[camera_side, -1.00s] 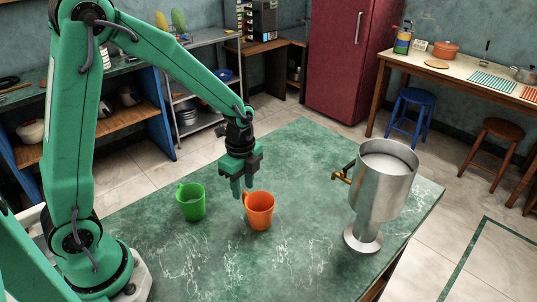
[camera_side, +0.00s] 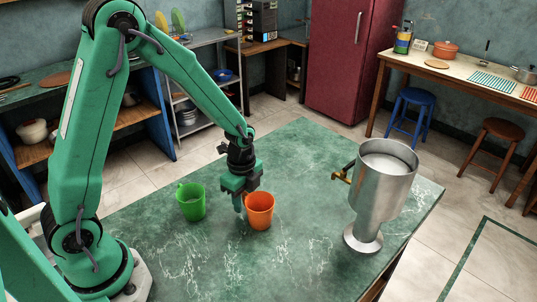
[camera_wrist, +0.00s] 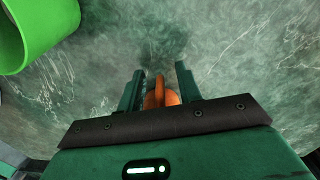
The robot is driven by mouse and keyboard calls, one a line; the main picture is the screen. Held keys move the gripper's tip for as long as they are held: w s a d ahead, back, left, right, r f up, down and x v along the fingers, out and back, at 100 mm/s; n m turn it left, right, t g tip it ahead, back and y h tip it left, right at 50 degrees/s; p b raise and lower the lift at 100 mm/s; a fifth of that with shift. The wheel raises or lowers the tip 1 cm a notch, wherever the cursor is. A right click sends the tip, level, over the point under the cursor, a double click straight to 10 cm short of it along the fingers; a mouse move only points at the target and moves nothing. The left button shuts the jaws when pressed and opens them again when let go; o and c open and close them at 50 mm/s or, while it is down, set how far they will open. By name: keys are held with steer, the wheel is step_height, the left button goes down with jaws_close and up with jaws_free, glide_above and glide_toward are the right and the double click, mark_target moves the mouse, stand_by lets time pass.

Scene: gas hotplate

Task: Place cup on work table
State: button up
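An orange cup (camera_side: 260,211) stands upright on the green work table (camera_side: 285,262), its handle side toward my gripper. My gripper (camera_side: 240,208) points down just left of the orange cup. In the wrist view, my gripper (camera_wrist: 159,80) is open, with the orange cup's handle (camera_wrist: 159,91) between its two fingers and a gap on each side. The rest of that cup is mostly hidden behind the gripper body there. A green cup (camera_side: 192,203) stands upright on the table to the left; it also shows at the upper left of the wrist view (camera_wrist: 45,30).
A tall metal dispenser (camera_side: 382,190) with a brass tap (camera_side: 343,173) stands at the table's right side. The table surface in front of the cups is clear. Shelves, a red fridge (camera_side: 347,60) and stools stand beyond the table.

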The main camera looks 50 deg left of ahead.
jaws_close()
steer(key=shift+r, duration=0.15)
stand_by(0.4)
steer(key=shift+r, duration=0.5)
step_height(320, 180, up, 3)
steer(key=shift+r, duration=0.1)
steer(key=s+d+r, duration=0.6)
steer(key=d, duration=0.4)
steer(key=shift+r, duration=0.25)
steer(key=shift+s, duration=0.1)
